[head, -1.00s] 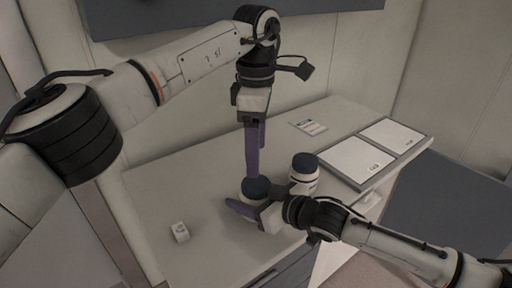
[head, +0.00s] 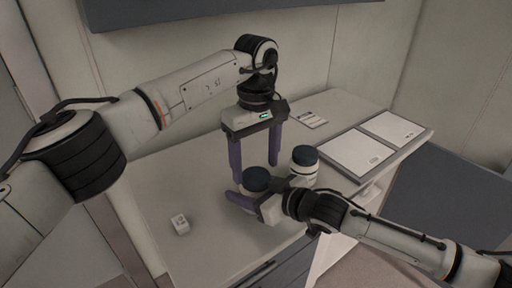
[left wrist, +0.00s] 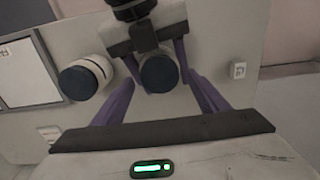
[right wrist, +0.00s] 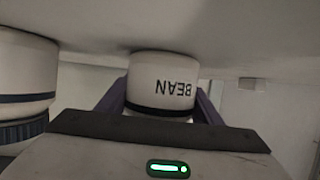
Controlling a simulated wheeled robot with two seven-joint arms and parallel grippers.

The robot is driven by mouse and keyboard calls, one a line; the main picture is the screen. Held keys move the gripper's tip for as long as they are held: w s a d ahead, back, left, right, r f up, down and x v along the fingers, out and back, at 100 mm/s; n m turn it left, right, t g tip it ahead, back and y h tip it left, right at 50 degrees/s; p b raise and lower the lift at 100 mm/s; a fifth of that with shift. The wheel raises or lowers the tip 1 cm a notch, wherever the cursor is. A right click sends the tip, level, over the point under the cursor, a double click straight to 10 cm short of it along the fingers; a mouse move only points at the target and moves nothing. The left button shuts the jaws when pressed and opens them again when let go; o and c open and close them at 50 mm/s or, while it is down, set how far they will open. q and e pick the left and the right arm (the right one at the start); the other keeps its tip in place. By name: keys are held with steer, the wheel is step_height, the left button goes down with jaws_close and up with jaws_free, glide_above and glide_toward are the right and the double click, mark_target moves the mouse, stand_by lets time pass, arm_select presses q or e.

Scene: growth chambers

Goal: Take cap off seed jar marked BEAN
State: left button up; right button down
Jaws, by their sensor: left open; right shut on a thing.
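The BEAN jar shows upside down in the right wrist view (right wrist: 163,85), its white body marked BEAN, with a dark band. Its dark blue cap (head: 256,179) shows in the head view and from above in the left wrist view (left wrist: 159,73). My right gripper (head: 247,203) is shut on the jar's body, one purple finger on each side. My left gripper (head: 255,178) points down from above the jar, open, its two purple fingers spread around the cap and apart from it. The left fingers also show in the left wrist view (left wrist: 160,92).
A second white jar with a dark blue cap (head: 304,167) stands close on the right. A small white block (head: 181,225) is at the left on the counter (head: 205,205). Two flat white panels (head: 356,155) and a small card (head: 310,119) lie at the back right.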

arm_select(q)
steer(key=shift+f, duration=1.05)
